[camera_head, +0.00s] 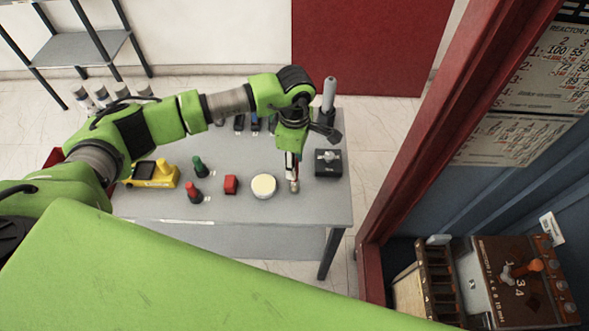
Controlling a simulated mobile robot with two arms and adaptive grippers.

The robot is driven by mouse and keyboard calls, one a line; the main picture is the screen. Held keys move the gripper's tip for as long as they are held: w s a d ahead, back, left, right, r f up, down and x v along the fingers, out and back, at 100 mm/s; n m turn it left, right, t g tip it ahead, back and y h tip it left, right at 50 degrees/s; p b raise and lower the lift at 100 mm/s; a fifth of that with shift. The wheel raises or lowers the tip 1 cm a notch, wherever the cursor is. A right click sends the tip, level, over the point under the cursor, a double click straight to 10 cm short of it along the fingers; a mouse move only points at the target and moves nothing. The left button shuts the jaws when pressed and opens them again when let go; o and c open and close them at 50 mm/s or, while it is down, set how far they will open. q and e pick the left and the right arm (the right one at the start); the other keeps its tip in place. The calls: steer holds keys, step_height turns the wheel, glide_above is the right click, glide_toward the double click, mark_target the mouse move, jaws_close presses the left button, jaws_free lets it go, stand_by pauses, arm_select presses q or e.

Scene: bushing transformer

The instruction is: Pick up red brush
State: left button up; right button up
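My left arm reaches in from the left over the grey table (210,207). My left gripper (292,168) points down at the table's right part. A slim piece with red and white on it and a brownish tip shows at its fingers; I cannot tell whether this is the red brush, or whether the fingers are shut on it. A small red-topped piece with a dark base (193,190) stands at the front left, apart from the gripper. My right gripper is not in view.
A green-topped piece (198,165), a red block (231,184) and a round cream disc (264,186) sit left of the gripper. A black box (328,163) is just right of it. A yellow device (152,174) is far left. A red frame post (455,110) stands right.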

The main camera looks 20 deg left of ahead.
arm_select(q)
jaws_close()
